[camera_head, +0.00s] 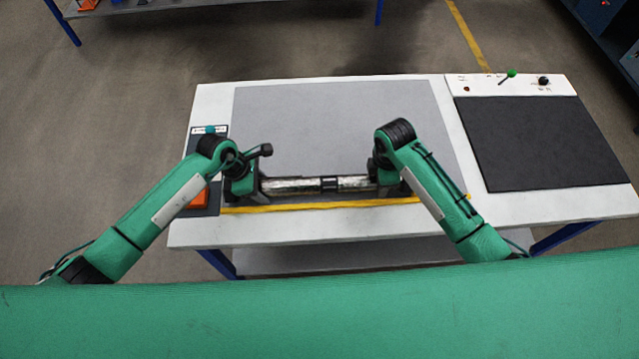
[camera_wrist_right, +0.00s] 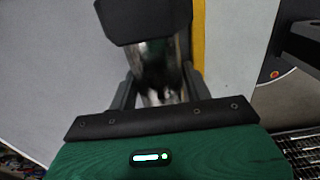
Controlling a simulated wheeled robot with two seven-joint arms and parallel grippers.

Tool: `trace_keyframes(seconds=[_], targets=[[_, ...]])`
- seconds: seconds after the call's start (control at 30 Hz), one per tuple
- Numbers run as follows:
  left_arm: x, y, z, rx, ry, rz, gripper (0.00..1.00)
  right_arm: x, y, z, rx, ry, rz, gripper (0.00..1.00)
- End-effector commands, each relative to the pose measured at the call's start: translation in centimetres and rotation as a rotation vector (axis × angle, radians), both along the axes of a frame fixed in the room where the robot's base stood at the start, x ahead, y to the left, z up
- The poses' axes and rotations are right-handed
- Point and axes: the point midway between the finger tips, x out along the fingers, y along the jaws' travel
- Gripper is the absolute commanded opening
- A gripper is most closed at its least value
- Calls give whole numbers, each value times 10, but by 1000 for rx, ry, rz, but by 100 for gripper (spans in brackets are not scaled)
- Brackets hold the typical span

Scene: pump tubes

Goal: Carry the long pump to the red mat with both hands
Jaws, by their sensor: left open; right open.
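The long pump (camera_head: 300,186), a silver tube with a dark band near its middle, lies lengthwise across the near part of the grey work surface. My left gripper (camera_head: 256,187) is open at the pump's left end, and my right gripper (camera_head: 380,182) is open at its right end. Both hide the ends of the tube. In the right wrist view the shiny pump (camera_wrist_right: 156,75) lies between the spread fingers of my right gripper (camera_wrist_right: 158,90); contact cannot be told.
A yellow strip (camera_head: 320,205) runs just in front of the pump. The grey work surface (camera_head: 320,115) behind it is clear. A black mat (camera_head: 540,143) lies on the right, below a white panel (camera_head: 515,85) with a green-topped lever.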

Motion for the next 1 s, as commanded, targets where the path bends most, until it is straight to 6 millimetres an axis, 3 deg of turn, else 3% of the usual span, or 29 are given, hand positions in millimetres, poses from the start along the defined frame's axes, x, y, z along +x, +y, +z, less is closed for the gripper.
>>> trace_keyframes(seconds=[0.03,0.27,0.73,1.0], targets=[[0,0,0,0,0,0,46,0,0,0,0,0,0,46],[0,0,0,0,0,0,0,0,0,0,0,0,0,0],[1,0,3,-1,-2,0,0,1,0,4,1,-3,0,0],[1,0,16,-1,-2,1,0,1,0,16,1,-3,0,0]])
